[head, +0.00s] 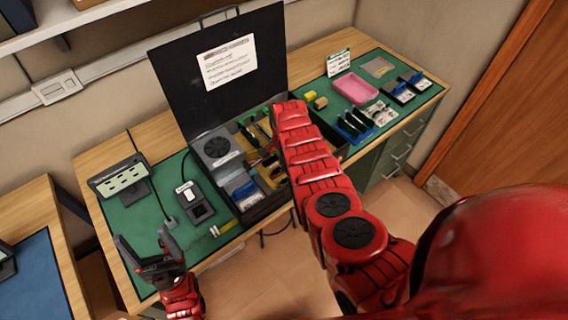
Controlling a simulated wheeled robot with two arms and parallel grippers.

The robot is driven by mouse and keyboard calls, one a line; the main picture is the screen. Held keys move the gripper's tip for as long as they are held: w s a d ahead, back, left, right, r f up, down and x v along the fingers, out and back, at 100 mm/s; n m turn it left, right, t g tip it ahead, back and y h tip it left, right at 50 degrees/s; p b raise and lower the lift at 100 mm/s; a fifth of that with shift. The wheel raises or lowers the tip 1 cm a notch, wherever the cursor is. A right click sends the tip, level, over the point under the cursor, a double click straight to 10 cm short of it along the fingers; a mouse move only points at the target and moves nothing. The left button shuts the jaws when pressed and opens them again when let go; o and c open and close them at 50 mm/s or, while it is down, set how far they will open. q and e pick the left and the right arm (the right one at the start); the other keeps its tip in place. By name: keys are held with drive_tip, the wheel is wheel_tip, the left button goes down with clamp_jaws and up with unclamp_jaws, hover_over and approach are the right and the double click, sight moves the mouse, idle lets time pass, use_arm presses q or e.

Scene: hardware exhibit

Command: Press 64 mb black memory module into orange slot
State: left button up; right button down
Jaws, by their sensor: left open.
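An open black case (262,208) stands on the green mat, its lid raised at the back with a white label. Inside are a round fan, green strips and yellow-orange parts (273,182); I cannot tell which is the orange slot. I cannot make out the 64 mb black memory module for certain. My right arm reaches over the right part of the case and hides some of its inside; its gripper is hidden behind the arm. My left gripper (143,240) is open and empty over the mat's front left, apart from the case.
A pink tray (356,88), blue-black holders (353,124) and small parts lie at the right. Free mat lies between the left gripper and the grey device.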

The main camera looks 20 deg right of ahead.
drive_tip(key=shift+s+f, duration=0.1)
drive_tip(key=c, duration=0.9)
unclamp_jaws()
drive_tip(key=shift+f, duration=0.1)
